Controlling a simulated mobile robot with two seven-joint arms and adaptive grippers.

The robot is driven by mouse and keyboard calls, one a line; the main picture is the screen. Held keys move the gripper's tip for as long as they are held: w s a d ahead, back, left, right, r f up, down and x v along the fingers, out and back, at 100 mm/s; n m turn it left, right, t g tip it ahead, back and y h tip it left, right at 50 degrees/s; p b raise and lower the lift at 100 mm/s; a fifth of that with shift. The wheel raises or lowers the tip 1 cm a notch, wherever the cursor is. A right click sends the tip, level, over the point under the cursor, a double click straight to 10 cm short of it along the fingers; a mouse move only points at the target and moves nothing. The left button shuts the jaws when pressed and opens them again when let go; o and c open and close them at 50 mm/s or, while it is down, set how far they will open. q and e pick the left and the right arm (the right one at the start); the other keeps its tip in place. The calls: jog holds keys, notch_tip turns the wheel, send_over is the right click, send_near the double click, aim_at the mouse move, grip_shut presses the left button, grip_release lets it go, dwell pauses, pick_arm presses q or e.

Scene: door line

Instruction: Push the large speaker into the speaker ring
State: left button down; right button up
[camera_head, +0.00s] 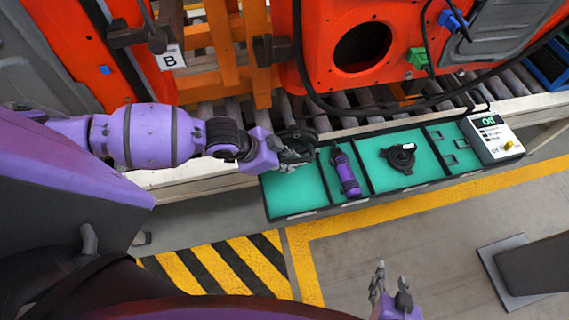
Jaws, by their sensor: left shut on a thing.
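The large speaker (299,134) is a dark round part at the left compartment of the green tray (291,193). My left gripper (297,153) is shut on it, and the fingers hide part of it. I cannot tell whether it touches the tray. The speaker ring (362,47) is the round dark opening in the orange door panel (318,62), above and to the right of the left gripper. My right gripper (391,286) is low in the picture, open and empty, away from the tray.
The tray also holds a purple tool (346,174) and a black round part (401,157). A black cable (437,102) hangs across the door's lower edge. A roller conveyor (345,101) runs behind the tray. A dark post (540,270) stands at lower right.

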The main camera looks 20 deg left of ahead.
pick_arm(q)
jog(key=shift+w+d+r, duration=0.1)
jog(key=shift+r, duration=0.15)
pick_arm(e)
jog(key=shift+w+r, duration=0.15)
jog(key=shift+r, duration=0.05)
pick_arm(q)
jog(key=s+d+p, duration=0.3)
jog(key=s+d, duration=0.1)
jog(key=s, duration=0.1)
jog(key=shift+s+f, duration=0.35)
jog(key=shift+s, duration=0.05)
pick_arm(e)
jog(key=w+r+t, duration=0.1)
jog(key=w+r, duration=0.3)
jog(key=r, duration=0.1)
jog(key=shift+r, duration=0.25)
pick_arm(q)
jog(key=shift+a, duration=0.1)
